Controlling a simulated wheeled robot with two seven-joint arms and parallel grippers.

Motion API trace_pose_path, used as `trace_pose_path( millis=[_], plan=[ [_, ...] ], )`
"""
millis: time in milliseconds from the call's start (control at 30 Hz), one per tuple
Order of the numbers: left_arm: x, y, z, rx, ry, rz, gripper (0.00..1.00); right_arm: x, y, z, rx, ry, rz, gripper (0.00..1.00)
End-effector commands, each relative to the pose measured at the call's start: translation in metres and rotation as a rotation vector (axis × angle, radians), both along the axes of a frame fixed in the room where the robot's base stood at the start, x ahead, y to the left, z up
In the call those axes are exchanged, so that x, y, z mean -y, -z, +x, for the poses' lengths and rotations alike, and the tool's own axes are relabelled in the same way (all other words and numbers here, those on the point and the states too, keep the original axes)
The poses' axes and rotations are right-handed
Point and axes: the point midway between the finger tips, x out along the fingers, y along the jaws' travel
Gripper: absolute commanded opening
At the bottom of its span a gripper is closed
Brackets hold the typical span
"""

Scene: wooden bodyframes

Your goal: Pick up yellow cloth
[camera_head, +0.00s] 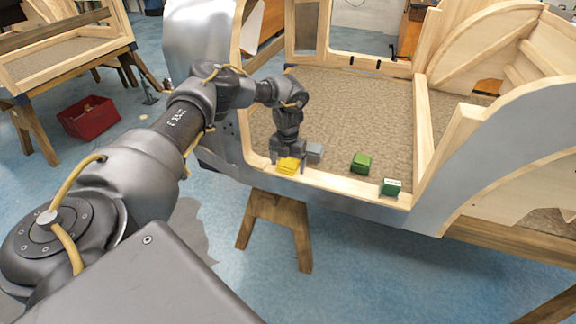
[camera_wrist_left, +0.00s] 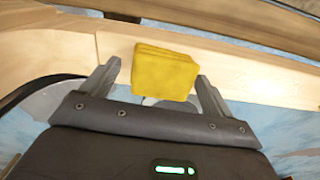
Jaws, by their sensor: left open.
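The yellow cloth (camera_head: 288,166) is a folded, blocky piece on the wooden sill (camera_head: 345,185) of the bodyframe's door opening. In the left wrist view the cloth (camera_wrist_left: 165,73) lies between and just beyond the fingertips. My left gripper (camera_head: 288,163) is open and points down over the cloth, with one finger on each side. The cloth's underside is hidden. My right gripper is not in view.
A grey block (camera_head: 314,152) sits right beside my left gripper. A green block (camera_head: 361,162) and a green-and-white box (camera_head: 391,187) stand farther right. The wooden frame post (camera_head: 433,155) rises beyond them. A red bin (camera_head: 89,119) and a wooden trestle (camera_head: 276,225) stand on the floor.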

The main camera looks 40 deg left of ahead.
Motion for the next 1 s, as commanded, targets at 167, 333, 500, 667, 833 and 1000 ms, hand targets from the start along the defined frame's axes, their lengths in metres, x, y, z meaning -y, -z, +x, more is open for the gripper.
trace_pose_path(
  millis=[167, 333, 500, 667, 833, 1000],
  plan=[
    [0.0003, 0.0010, 0.0003, 0.000, 0.001, -0.001, 0.87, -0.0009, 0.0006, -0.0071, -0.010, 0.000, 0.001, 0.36],
    [0.0003, 0.0009, 0.0002, 0.000, 0.000, -0.001, 0.72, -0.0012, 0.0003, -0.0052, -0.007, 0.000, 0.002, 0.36],
    [0.0002, 0.0008, 0.0001, 0.000, 0.000, 0.000, 0.49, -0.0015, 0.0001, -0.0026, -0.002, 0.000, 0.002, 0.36],
    [0.0003, 0.0006, 0.0002, 0.000, 0.000, -0.001, 0.40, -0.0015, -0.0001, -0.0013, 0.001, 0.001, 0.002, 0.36],
    [0.0002, -0.0001, 0.0003, 0.000, 0.000, -0.001, 0.39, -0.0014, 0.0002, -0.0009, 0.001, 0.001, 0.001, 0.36],
    [0.0002, -0.0088, 0.0006, 0.002, 0.000, -0.002, 0.39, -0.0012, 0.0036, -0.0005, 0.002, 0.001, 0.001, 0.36]
  ],
)
